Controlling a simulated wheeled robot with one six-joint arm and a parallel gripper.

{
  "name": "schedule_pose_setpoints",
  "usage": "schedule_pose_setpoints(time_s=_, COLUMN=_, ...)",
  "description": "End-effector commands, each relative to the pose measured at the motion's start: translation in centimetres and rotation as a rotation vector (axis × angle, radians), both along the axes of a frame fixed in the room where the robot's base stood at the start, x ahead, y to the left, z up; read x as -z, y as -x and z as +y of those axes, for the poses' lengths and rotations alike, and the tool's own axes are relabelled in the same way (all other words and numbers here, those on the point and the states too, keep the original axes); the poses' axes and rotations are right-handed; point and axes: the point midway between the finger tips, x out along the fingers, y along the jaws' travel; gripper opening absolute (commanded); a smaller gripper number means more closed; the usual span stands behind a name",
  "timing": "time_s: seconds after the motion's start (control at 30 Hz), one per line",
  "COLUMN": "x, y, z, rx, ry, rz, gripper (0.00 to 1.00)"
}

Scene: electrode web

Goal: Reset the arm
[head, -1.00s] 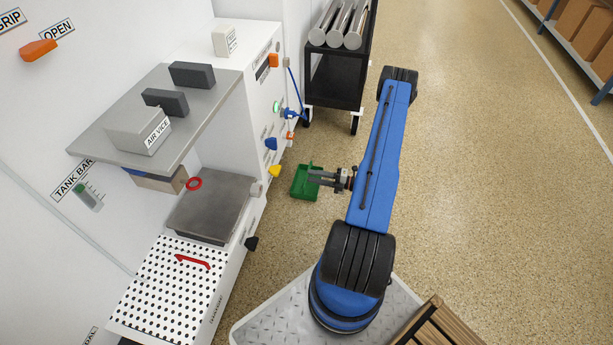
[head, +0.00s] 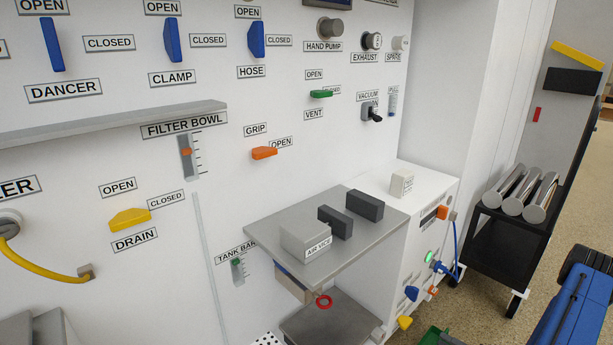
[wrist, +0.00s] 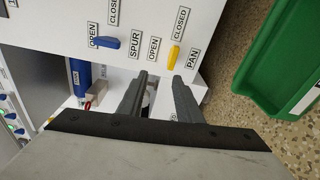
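My blue arm (head: 578,312) shows only in part at the lower right edge of the head view. My gripper is outside the head view. In the wrist view my gripper (wrist: 160,82) has its two dark fingers apart, with nothing held between them. The fingers point towards a white panel with a blue handle (wrist: 106,42) and a yellow handle (wrist: 175,56), beside labels reading SPUR and PAN. I cannot tell how far the fingertips are from the panel.
A green tray (wrist: 267,75) lies on the speckled floor right of my fingers. A metal shelf (head: 275,228) with grey blocks juts from the white panel wall. A black cart (head: 490,245) carrying metal rolls (head: 522,192) stands behind my arm.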

Motion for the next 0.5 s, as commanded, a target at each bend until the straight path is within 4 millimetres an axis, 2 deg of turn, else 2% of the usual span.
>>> schedule_pose_setpoints(time_s=0.03, x=-1.8, y=-0.6, z=0.5, rx=-0.038, ry=0.04, rz=-0.025, gripper=0.32)
schedule_pose_setpoints(time_s=0.1, x=-4.0, y=-1.2, z=1.4, rx=-0.094, ry=0.096, rz=-0.06, gripper=0.32)
schedule_pose_setpoints(time_s=0.5, x=-15.4, y=-2.5, z=7.4, rx=-0.41, ry=0.402, rz=-0.28, gripper=0.32)
